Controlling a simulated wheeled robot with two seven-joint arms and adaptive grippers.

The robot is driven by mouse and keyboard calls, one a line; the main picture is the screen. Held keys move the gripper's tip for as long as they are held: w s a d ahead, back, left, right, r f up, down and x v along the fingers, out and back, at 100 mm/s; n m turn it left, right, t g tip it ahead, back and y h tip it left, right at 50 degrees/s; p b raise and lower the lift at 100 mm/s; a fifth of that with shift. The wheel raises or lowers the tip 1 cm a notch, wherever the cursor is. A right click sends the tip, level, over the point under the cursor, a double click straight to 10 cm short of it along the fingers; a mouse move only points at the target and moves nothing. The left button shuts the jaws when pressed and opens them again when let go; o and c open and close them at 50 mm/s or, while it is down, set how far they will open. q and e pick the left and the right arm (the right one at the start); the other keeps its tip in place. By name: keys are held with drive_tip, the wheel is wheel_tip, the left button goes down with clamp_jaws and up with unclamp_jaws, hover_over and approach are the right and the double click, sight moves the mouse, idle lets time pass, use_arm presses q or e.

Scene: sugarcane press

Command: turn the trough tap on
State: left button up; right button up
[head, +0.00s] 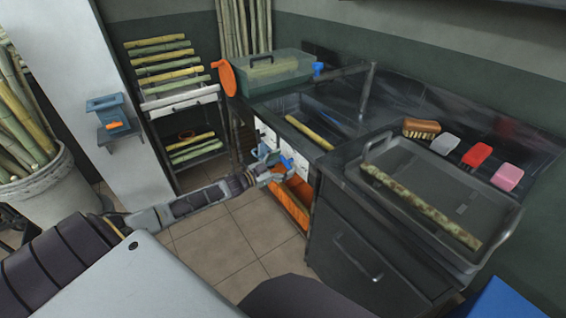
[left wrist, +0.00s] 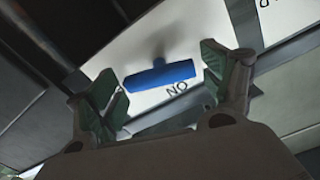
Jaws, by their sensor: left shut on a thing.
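The blue tap handle (left wrist: 160,76) is a short bar on a white plate (left wrist: 205,32), which carries the word ON beside the bar. My left gripper (left wrist: 164,92) is shut on the handle, with a green-padded finger at each end of the bar. In the head view my left gripper (head: 268,163) is at the front of the trough (head: 322,112), against the white plates below its rim. The handle is hard to pick out there. A length of cane (head: 308,131) lies in the trough, and a dark spout (head: 368,92) stands behind it. My right gripper is not in view.
A grey tray (head: 410,160) with a mottled cane (head: 425,208) is on the counter to the right. A brush (head: 421,128) and coloured blocks (head: 477,155) lie behind it. A lidded green tank (head: 270,72) stands left of the trough. The tiled floor (head: 225,240) in front is clear.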

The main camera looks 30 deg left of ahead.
use_arm(q)
drive_tip(key=shift+d+m+p, duration=0.1)
drive_tip(key=shift+m+p, duration=1.15)
drive_tip(key=shift+m, duration=2.85)
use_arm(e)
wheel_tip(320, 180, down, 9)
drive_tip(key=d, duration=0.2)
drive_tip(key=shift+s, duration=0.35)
use_arm(q)
drive_tip(key=shift+f, duration=0.1)
drive_tip(key=o, duration=1)
drive_tip(key=shift+c, duration=0.2)
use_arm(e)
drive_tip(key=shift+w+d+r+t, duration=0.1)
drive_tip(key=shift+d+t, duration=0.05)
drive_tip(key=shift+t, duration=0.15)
use_arm(q)
drive_tip(key=shift+s, duration=0.2)
